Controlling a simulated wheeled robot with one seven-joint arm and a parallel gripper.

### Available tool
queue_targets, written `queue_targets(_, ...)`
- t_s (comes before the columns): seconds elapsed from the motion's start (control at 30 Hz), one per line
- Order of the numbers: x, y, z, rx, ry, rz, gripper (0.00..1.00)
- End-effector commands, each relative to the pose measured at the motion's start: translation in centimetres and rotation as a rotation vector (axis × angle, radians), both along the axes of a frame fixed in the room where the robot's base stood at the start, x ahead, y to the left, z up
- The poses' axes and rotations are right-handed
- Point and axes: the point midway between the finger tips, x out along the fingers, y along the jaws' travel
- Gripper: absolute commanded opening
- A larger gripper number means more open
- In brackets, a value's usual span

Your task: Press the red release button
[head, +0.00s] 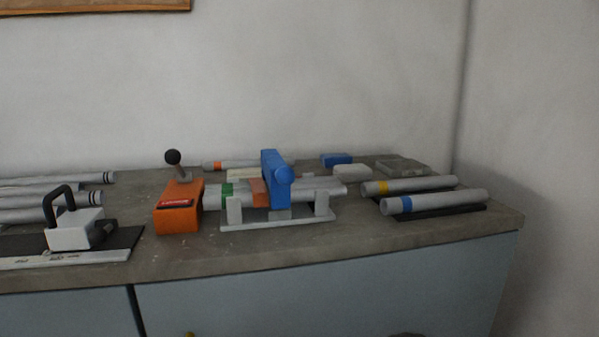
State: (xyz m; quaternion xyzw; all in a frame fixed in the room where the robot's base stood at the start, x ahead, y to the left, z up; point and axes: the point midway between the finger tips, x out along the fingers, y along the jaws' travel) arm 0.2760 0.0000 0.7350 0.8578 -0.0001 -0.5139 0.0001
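An orange block (178,215) stands near the counter's front edge, left of centre. A red patch with a pale mark (176,203) is on its front upper part; it is too small to tell whether this is the release button. A lever with a black ball knob (173,157) rises behind or from the block. Right of it, a grey tube with a green band (227,190) lies on a light grey jig stand (280,223). A blue clamp with a round knob (275,180) straddles the tube, beside a brownish-orange piece (258,192). My gripper is not in view.
On the counter (330,245), a white block with a black handle (73,230) and several tubes (45,199) lie left. Blue-banded (435,202) and yellow-banded (410,185) tubes lie right. Small blue (336,160) and grey (350,171) blocks sit behind. The wall (300,80) closes the back.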

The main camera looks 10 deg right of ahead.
Motion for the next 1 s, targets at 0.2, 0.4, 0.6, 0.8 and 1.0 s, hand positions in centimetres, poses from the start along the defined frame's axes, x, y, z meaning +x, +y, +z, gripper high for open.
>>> queue_targets(0.2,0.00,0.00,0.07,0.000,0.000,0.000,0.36)
queue_targets(0.4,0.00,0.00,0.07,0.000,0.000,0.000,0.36)
queue_targets(0.6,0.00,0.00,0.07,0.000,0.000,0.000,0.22)
queue_targets(0.8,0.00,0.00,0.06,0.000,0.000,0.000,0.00)
queue_targets(1.0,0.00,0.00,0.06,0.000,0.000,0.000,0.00)
